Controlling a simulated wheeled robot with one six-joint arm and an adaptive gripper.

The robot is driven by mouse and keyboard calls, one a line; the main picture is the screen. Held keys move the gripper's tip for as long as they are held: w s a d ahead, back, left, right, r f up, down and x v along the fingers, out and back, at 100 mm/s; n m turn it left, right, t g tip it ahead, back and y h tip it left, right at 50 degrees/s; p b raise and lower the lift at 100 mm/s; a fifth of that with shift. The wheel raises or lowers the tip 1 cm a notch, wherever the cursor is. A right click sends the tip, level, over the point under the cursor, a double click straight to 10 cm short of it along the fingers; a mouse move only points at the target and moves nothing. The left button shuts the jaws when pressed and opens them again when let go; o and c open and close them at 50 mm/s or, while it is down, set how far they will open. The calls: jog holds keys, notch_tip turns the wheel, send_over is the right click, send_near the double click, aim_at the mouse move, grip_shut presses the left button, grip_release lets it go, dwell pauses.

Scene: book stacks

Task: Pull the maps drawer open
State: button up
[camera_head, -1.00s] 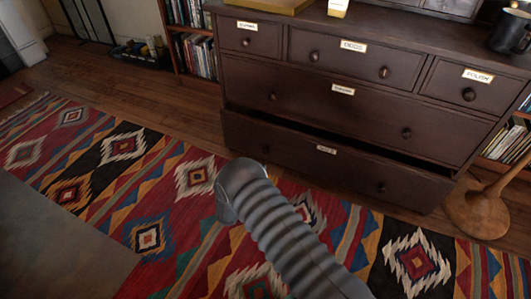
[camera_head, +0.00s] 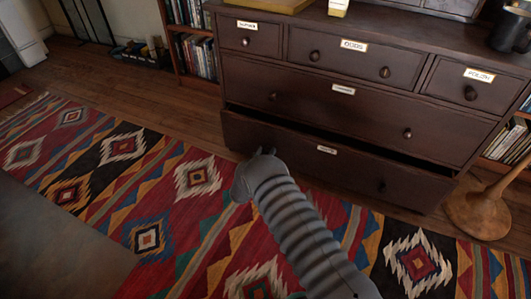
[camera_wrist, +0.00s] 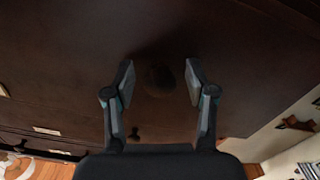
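The dark wooden chest's bottom drawer (camera_head: 345,165) stands partly open, with a dark gap along its top edge. Its small white label (camera_head: 327,150) is too small to read surely; I take it as the maps drawer. Its right knob (camera_head: 382,186) is in plain view in the head view; its left knob is hidden behind my arm. My gripper (camera_head: 265,152) is at the left part of this drawer front. In the wrist view my gripper (camera_wrist: 161,82) is open, with a dark round knob (camera_wrist: 158,76) between its fingers, apart from both.
Above are the wide middle drawer (camera_head: 340,100) and three small labelled drawers, including ODDS (camera_head: 350,63), all shut. A wooden round-based stand (camera_head: 478,212) is near the right front corner. The patterned rug (camera_head: 190,200) in front is clear.

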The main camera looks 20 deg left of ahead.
grip_shut()
jog(key=shift+s, duration=0.15)
